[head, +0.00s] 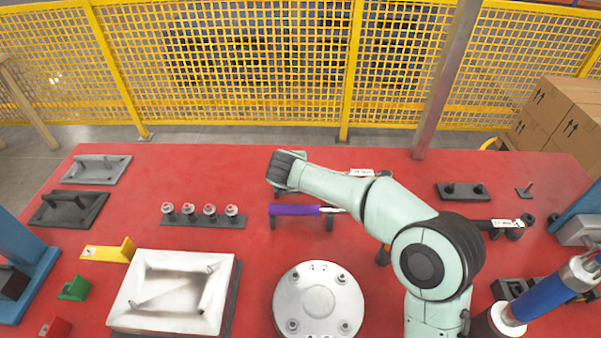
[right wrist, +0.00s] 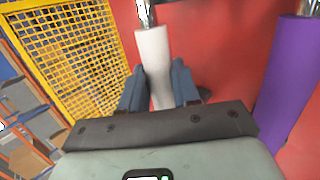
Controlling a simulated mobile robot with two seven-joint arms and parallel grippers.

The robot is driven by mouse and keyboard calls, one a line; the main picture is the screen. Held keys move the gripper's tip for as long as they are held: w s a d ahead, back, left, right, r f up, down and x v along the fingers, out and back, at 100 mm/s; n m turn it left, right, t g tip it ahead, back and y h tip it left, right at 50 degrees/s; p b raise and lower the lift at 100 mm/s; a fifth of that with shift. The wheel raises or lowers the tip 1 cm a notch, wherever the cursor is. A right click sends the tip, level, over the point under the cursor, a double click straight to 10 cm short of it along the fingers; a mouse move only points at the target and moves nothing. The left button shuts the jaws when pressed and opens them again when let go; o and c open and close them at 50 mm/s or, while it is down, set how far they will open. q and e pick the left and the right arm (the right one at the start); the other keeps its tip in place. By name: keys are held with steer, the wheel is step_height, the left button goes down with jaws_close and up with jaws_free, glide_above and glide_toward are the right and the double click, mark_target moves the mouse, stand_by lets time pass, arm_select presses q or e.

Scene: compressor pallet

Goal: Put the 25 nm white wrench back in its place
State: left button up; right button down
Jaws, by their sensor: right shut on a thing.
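The white wrench handle (right wrist: 152,55) shows in the right wrist view, with a metallic shaft at its far end. My right gripper (right wrist: 159,88) is shut on this handle, one blue-grey finger on each side. In the head view my right arm reaches across the table, and its wrist (head: 288,168) is behind the purple wrench (head: 296,210). The arm hides most of the white wrench there. The purple wrench lies level on its stand, and its handle also shows at the right of the wrist view (right wrist: 292,85). My left gripper is not in view.
On the red table (head: 240,160) are a rack of small fittings (head: 203,215), a white tray-like part (head: 172,290), a round metal flange (head: 319,300) and a black-handled tool (head: 497,224). A metal post (head: 445,80) and yellow fence (head: 235,70) stand behind.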

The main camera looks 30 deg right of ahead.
steer(key=shift+f+b, duration=1.25)
steer(key=shift+f, duration=0.1)
stand_by(0.4)
steer(key=c, duration=0.8)
jaws_free()
steer(key=shift+s+a, duration=0.1)
steer(key=shift+o, duration=0.3)
steer(key=shift+f, duration=0.15)
